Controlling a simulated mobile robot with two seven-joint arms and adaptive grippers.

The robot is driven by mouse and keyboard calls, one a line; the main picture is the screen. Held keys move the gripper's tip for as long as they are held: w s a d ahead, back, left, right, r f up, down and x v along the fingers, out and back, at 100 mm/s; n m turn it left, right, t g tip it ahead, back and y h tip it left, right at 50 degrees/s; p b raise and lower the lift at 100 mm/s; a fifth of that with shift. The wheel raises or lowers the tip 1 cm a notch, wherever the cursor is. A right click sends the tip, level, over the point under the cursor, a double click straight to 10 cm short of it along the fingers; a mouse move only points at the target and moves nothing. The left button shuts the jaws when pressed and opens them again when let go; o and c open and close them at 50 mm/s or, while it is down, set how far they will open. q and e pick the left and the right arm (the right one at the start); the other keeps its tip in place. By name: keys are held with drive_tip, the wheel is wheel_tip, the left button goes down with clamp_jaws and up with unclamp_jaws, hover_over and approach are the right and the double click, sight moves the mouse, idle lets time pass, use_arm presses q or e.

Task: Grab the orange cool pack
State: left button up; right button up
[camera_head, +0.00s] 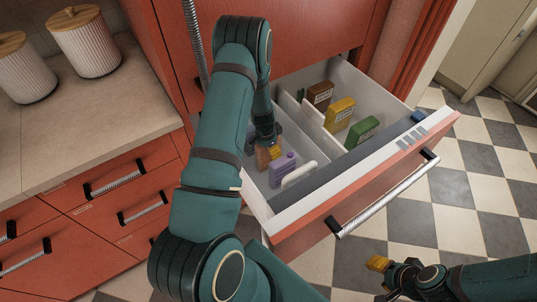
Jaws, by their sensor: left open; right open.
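The orange cool pack (262,158) appears to be the orange-brown piece standing in the left compartment of the open drawer, partly hidden by my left gripper. My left gripper (272,151) is open, reaching down into the drawer right at the orange pack. Its fingers overlap the pack in the picture, and I cannot tell whether they touch it. My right gripper (380,266) is open and empty at the bottom, outside the drawer and over the floor.
A purple pack (284,171) and a white pack (299,175) stand close by in the same compartment. Brown (320,95), yellow (340,113) and green (362,131) boxes stand behind a divider. The drawer's front (400,165) juts out over the checkered floor. Canisters (86,45) stand on the left counter.

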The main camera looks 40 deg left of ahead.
use_arm(q)
clamp_jaws()
idle(0.3)
